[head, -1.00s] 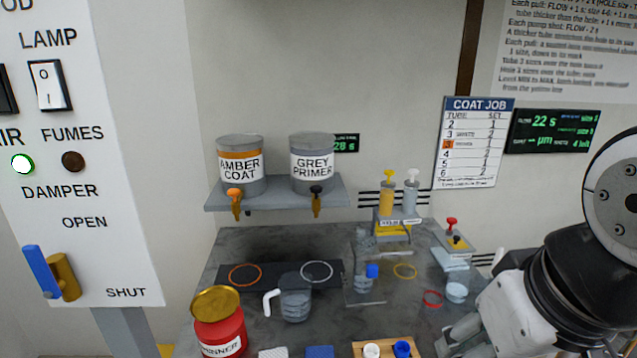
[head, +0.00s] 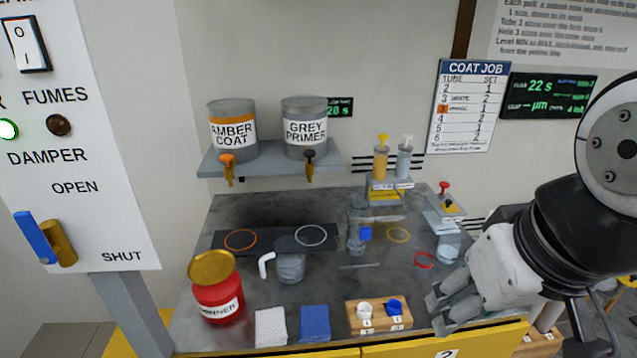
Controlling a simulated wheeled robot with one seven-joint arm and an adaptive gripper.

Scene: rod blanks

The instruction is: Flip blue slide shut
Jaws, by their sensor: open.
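On the left panel, under the DAMPER label, a long blue slide handle (head: 34,238) stands tilted against a brass-coloured piece (head: 57,243). The word OPEN is above it and SHUT is to its lower right. A smaller blue piece (head: 365,233) sits on a clear vessel (head: 355,240) on the bench; its exact form is too small to tell. My gripper (head: 438,306) is open and empty over the bench's front right, far from the panel and apart from both blue pieces.
A red thinner can (head: 217,300), a clear jug (head: 290,267), a white pad (head: 270,327), a blue pad (head: 315,323) and a wooden block with two knobs (head: 379,315) stand along the front. A shelf (head: 270,162) holds two paint tanks. The bench's middle has some bare room.

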